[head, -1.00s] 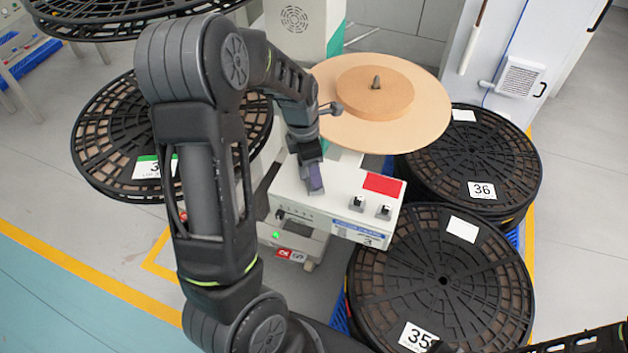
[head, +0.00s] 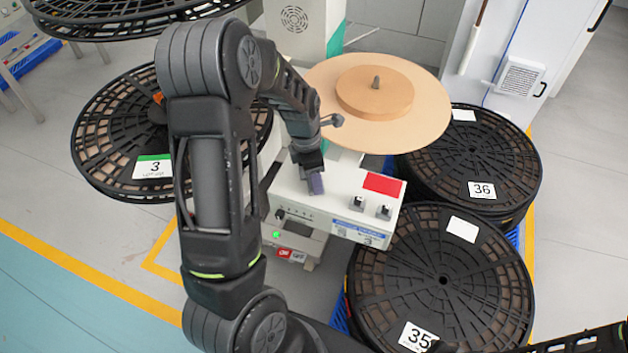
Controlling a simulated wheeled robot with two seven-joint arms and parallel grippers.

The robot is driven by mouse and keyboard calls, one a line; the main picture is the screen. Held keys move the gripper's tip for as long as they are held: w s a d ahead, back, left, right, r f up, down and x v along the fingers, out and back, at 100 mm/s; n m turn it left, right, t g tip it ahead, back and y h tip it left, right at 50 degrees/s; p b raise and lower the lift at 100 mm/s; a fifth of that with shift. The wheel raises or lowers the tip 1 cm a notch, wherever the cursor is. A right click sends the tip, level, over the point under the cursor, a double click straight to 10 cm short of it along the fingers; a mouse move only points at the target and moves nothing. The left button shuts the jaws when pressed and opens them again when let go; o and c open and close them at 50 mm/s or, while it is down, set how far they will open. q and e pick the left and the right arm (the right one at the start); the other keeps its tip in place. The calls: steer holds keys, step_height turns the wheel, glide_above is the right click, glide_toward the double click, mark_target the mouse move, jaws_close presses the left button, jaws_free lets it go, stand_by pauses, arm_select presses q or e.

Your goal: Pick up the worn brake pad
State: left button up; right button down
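My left arm fills the left middle of the head view and bends down to my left gripper (head: 313,180). The gripper is over the top of the white control box (head: 335,196). A small purple-grey block shows at its tip. I cannot tell whether this block is a finger or a held piece, or whether it touches the box. The gap between the fingers is hidden. I cannot make out the worn brake pad for certain. My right gripper is not in view.
A tan roll on a wide disc (head: 425,110) stands behind the box. Black reels marked 36 (head: 500,150) and 35 (head: 500,290) lie at the right. Reel 3 (head: 105,150) is at the left, with another reel (head: 100,30) above it. Open floor lies at the lower left.

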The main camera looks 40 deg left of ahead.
arm_select(q)
jaws_close()
stand_by(0.3)
step_height(320, 180, up, 10)
stand_by(0.7)
stand_by(0.4)
